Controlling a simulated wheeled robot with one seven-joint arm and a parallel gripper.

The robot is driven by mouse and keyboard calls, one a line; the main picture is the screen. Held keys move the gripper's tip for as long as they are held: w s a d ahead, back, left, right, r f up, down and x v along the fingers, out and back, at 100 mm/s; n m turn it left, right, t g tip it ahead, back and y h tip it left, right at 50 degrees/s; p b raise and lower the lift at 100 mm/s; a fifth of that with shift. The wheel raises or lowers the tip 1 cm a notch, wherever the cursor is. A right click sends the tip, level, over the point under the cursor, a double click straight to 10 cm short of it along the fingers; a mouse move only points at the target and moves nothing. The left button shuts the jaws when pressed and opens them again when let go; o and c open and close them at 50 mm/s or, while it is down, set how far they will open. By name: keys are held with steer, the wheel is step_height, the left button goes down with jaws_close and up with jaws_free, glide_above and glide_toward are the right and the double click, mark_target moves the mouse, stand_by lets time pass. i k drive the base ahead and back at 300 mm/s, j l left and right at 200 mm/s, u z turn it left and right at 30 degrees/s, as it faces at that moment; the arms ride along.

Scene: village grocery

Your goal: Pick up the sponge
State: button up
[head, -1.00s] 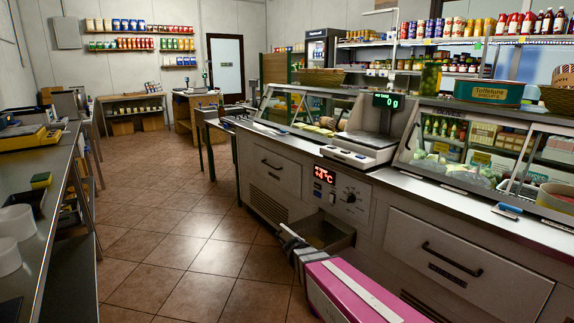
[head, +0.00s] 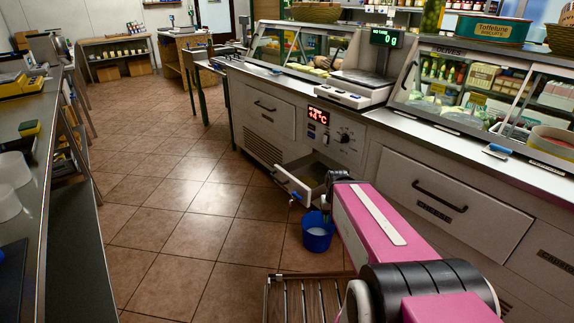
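A small block, yellow with a dark side, looks like the sponge (head: 28,130). It lies on the steel counter at the left edge of the head view, behind two white tubs. My pink arm reaches in from the lower right, far from that block, and ends at a dark joint in front of the open drawer. My gripper cannot be made out past this joint, so its fingers and anything in them are hidden.
An open drawer (head: 291,186) juts from the serving counter (head: 262,138). A blue bucket (head: 317,238) stands on the floor below it. A slatted rack (head: 302,298) is at the bottom. The left counter (head: 50,150) borders a clear tiled aisle.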

mark_target(25, 128)
steer(key=u, duration=2.05)
steer(key=z, duration=0.85)
steer(key=k+j+z, duration=0.1)
steer(key=z, duration=0.2)
steer(key=k+j+z, duration=0.1)
steer(key=z, duration=0.2)
steer(key=k+u, duration=0.15)
steer(key=u, duration=1.1)
